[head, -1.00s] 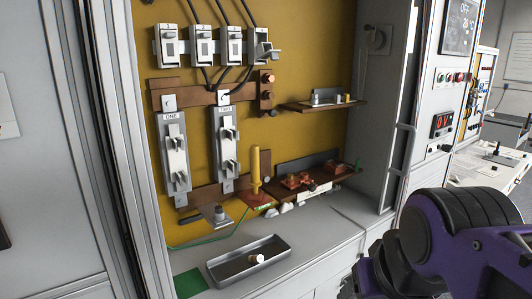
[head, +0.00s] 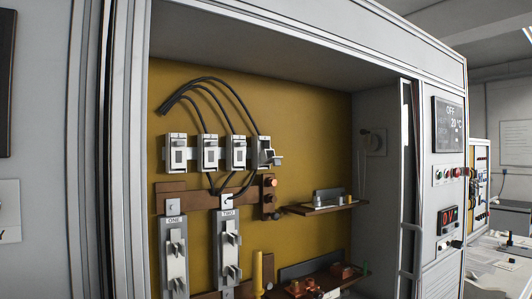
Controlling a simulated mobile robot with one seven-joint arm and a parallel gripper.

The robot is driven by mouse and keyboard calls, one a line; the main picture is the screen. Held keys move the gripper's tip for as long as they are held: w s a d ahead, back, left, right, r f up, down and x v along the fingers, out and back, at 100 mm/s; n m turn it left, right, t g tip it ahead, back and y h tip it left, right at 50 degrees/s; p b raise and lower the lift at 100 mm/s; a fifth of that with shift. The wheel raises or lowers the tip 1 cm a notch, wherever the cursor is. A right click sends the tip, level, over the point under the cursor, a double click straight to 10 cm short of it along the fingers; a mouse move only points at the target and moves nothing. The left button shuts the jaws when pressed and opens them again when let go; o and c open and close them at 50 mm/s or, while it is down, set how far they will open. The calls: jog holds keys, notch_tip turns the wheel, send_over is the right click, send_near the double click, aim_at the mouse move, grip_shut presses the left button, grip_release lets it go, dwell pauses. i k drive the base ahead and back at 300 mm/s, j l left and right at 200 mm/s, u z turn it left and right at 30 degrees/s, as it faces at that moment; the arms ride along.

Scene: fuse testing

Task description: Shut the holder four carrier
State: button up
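Several white fuse holders hang in a row on the yellow back panel. The fourth holder (head: 262,143) is at the right end of the row. Its carrier (head: 274,157) is tilted out, sticking forward and to the right, so it stands open. The other three holders, the first (head: 177,154), the second (head: 208,154) and the third (head: 236,152), look flat with their carriers shut. My gripper is not in view.
Black cables (head: 205,88) arch above the holders. Below are a brown bar (head: 200,196) with round knobs at its right end, units labelled ONE (head: 174,260) and TWO (head: 228,255), and a small shelf (head: 318,208). The cabinet's right frame (head: 408,150) bounds the opening.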

aim_at(268, 157)
jog(key=i+l+u, duration=0.4)
jog(key=l, duration=0.2)
jog(key=i+l+u, duration=0.1)
jog(key=l+u, duration=0.15)
jog(key=i+l+u, duration=0.2)
jog(key=l, duration=0.25)
jog(key=k, duration=0.1)
